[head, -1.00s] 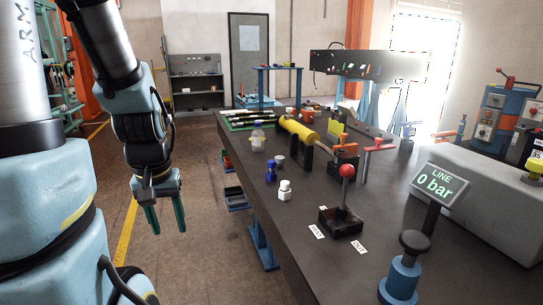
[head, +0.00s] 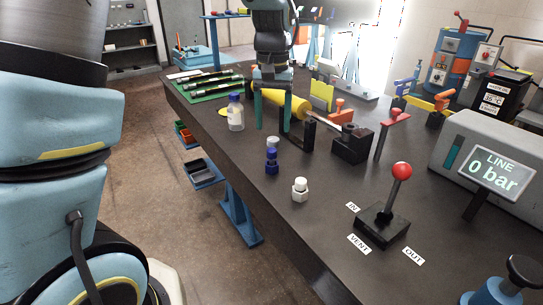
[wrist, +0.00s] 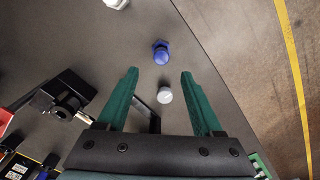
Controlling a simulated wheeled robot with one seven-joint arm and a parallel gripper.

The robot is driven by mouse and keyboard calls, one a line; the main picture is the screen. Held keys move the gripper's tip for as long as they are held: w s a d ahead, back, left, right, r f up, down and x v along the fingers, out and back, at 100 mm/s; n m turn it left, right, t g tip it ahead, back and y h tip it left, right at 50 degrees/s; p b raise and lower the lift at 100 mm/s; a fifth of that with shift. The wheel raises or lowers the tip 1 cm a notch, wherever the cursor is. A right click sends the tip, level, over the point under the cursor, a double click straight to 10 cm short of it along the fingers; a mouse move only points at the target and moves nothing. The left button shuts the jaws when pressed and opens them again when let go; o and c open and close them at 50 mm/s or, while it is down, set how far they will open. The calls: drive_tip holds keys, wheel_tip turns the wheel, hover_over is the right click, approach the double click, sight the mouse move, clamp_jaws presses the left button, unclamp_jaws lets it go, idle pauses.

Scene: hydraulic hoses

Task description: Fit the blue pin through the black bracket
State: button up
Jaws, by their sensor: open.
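The blue pin (head: 271,163) stands upright near the table's left edge. In the wrist view it (wrist: 161,52) lies ahead of the fingertips, between their lines. My gripper (head: 272,126) is open and empty, pointing down above the table behind the pin, without touching it. A small grey-topped round piece (wrist: 165,95) sits between the fingers in the wrist view, nearer than the pin. The black bracket (head: 352,147) stands right of the gripper, at the end of the yellow cylinder's rod.
The yellow cylinder (head: 290,104) and its black support (head: 308,135) stand close by my gripper. A clear bottle (head: 236,115) is to the left, a white nut-shaped piece (head: 300,189) in front. A red-knobbed lever (head: 401,172) stands at front right. Bare tabletop lies between.

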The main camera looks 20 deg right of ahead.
sight(272, 150)
wheel_tip(272, 150, down, 9)
drive_tip(key=shift+a+f+p, duration=0.15)
drive_tip(key=shift+f+p, duration=0.05)
drive_tip(key=shift+p, duration=1)
clamp_jaws()
